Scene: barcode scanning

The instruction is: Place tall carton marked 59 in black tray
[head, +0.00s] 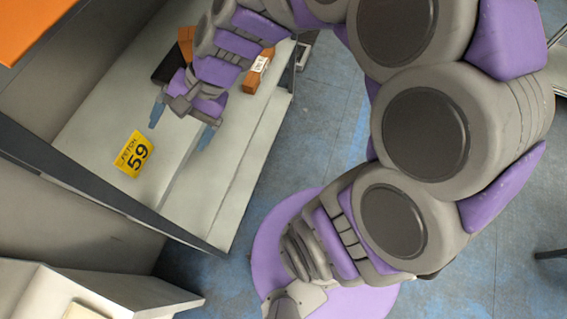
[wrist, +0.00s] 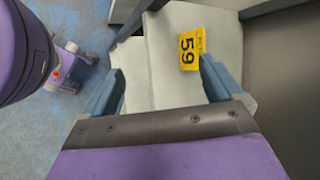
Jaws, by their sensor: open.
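A yellow card-like face (head: 134,155) printed "FETCH 59" shows on the pale shelf. It also shows in the wrist view (wrist: 191,36), just beyond my right-hand finger. I cannot tell whether it is a loose sign or part of a carton. An orange-brown carton (head: 256,76) with a white label lies near the shelf's far edge; its marking is too small to read. A black object (head: 169,66), perhaps the black tray, is partly hidden behind my arm. My gripper (head: 181,126) is open and empty above the shelf, its fingers (wrist: 160,68) apart and short of the yellow face.
Another brown item (head: 186,43) stands beside the black object, mostly hidden. A dark shelf frame (head: 110,195) runs along the near side, and an orange panel (head: 30,25) hangs at upper left. The pale shelf (head: 195,185) is bare to the right of the yellow face.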

